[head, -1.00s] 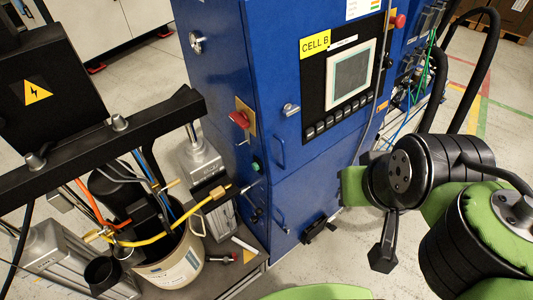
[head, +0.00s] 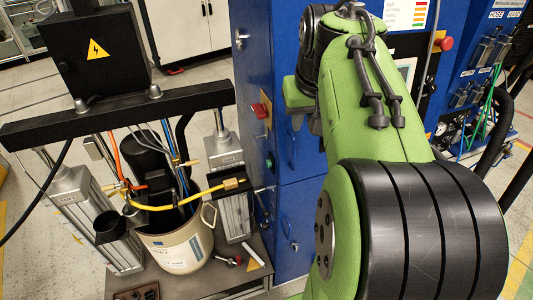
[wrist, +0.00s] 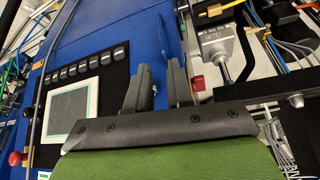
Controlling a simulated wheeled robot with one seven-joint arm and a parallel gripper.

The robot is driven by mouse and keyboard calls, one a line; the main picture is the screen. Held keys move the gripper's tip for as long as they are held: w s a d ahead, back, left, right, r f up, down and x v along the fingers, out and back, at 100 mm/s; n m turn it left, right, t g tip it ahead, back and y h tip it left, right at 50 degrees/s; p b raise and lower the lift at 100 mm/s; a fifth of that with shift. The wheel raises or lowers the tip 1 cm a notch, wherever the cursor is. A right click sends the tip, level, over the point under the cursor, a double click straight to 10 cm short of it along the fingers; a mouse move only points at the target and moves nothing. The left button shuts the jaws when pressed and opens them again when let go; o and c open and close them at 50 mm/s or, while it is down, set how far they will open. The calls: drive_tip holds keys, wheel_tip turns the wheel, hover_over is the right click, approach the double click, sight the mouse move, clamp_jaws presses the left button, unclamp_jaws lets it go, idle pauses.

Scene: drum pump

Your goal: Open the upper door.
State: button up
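The blue cabinet's upper door (head: 303,163) is in the head view, mostly hidden behind my green arm. It looks closed. In the wrist view the same blue door face (wrist: 117,32) carries a black panel with a grey screen (wrist: 72,108) and a row of buttons. A slim blue handle (wrist: 163,36) shows on it, beyond my fingertips. My gripper (wrist: 158,78) has its two dark fingers apart, with blue surface and a small shiny part, perhaps the latch, between them. Contact cannot be told.
A lower blue door (head: 297,222) is below the upper one. A red switch (head: 260,110) sits on the cabinet's side. At the left stands the drum pump with a beige drum (head: 178,246), hoses and a black crossbar (head: 120,117). Bare floor lies at the lower left.

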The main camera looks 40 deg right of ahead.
sight(295, 150)
drive_tip(key=b+x, duration=0.4)
drive_tip(key=x, duration=1.1)
drive_tip(key=shift+f, duration=0.4)
clamp_jaws()
drive_tip(key=shift+r, duration=0.1)
